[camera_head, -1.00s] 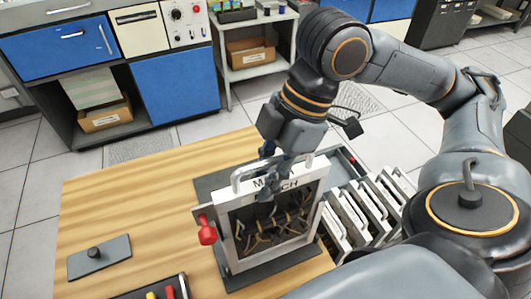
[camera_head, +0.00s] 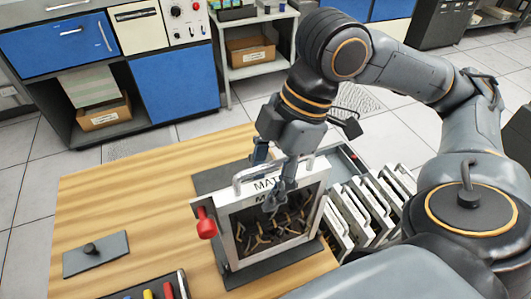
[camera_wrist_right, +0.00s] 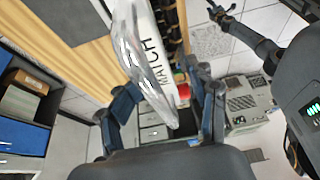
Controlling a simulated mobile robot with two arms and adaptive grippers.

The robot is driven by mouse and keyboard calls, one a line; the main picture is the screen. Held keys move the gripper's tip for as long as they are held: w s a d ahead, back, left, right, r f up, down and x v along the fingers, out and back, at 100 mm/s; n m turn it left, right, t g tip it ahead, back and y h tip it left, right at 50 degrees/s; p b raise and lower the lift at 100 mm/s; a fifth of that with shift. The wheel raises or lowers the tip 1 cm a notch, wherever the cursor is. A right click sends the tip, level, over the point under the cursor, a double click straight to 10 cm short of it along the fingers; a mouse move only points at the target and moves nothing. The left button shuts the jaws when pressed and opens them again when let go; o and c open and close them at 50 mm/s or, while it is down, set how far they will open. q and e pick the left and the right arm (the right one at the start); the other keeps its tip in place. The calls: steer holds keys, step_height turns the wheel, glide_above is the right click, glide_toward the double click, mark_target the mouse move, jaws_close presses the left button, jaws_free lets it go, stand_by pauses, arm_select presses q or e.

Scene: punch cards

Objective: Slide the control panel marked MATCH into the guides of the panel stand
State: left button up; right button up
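The control panel marked MATCH (camera_head: 307,177) is upright in the panel stand (camera_head: 228,245), on the right part of the wooden table. My right gripper (camera_head: 272,172) is open around the panel's top, with a finger on each side, apart from the handle. I cannot tell how deep the panel sits in the guides. My left gripper is not in view.
A red-knobbed lever (camera_head: 206,224) is on the stand's left side. Several white panels (camera_head: 365,215) stand in a rack at right. A grey plate with a knob (camera_head: 96,254) lies at left. A dark tray with coloured pieces (camera_head: 160,293) is at the front. The table's left middle is clear.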

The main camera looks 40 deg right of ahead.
steer(key=shift+w+f, duration=0.1)
steer(key=shift+f, duration=0.1)
steer(key=shift+s+d, duration=0.2)
steer(key=shift+s, duration=0.05)
steer(key=shift+w+d+r, duration=0.1)
steer(key=shift+w+r, duration=0.05)
steer(key=shift+r, duration=0.35)
steer(key=v, duration=1.1)
steer(key=shift+r, duration=0.1)
